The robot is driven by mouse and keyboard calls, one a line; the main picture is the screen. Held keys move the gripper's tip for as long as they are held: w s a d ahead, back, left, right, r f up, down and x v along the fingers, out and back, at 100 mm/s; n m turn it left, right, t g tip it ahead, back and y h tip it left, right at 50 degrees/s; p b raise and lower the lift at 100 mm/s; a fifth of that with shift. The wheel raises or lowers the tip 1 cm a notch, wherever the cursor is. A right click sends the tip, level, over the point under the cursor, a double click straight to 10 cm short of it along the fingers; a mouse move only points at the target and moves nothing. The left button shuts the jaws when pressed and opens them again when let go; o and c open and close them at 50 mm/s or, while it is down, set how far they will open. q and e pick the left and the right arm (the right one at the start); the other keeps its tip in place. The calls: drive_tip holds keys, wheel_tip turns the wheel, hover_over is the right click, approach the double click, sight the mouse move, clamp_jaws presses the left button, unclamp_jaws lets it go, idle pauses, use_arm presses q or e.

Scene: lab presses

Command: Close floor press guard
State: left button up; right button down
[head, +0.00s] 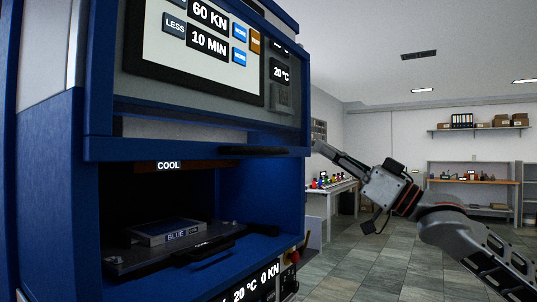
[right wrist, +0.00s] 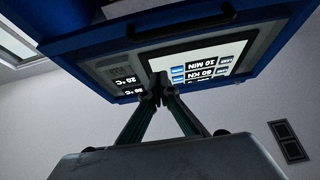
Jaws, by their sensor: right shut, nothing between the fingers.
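The blue floor press (head: 45,180) fills the left of the head view. Its guard (head: 195,148) looks raised: its blue lower bar, with a dark handle (head: 255,150), sits above the open chamber. A block marked BLUE (head: 165,230) lies inside on the dark lower plate. My right gripper (head: 318,146) is shut and empty at the bar's right end. In the right wrist view, its fingertips (right wrist: 158,92) overlap the guard's screen area, and the handle (right wrist: 185,22) shows above them. I cannot tell whether they touch the guard. My left gripper is out of view.
The press screen (head: 200,45) shows above the chamber. A bench with small colourful items (head: 335,187) stands behind, right of the press. A workbench (head: 475,181) and a wall shelf (head: 480,129) stand at the far right. The tiled floor between is clear.

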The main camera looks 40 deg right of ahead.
drive_tip(key=shift+d+r+p+x, duration=0.3)
drive_tip(key=shift+p+x, duration=1.3)
drive_tip(key=shift+x, duration=3.2)
use_arm(q)
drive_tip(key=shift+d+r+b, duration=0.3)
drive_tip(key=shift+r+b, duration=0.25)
drive_tip(key=shift+b, duration=0.3)
use_arm(e)
drive_tip(key=shift+w+a+f, duration=0.15)
drive_tip(key=shift+w+f, duration=0.1)
drive_tip(key=shift+f, duration=0.85)
drive_tip(key=shift+w+a+f, duration=0.1)
drive_tip(key=shift+w+f, duration=0.1)
drive_tip(key=shift+f, duration=0.9)
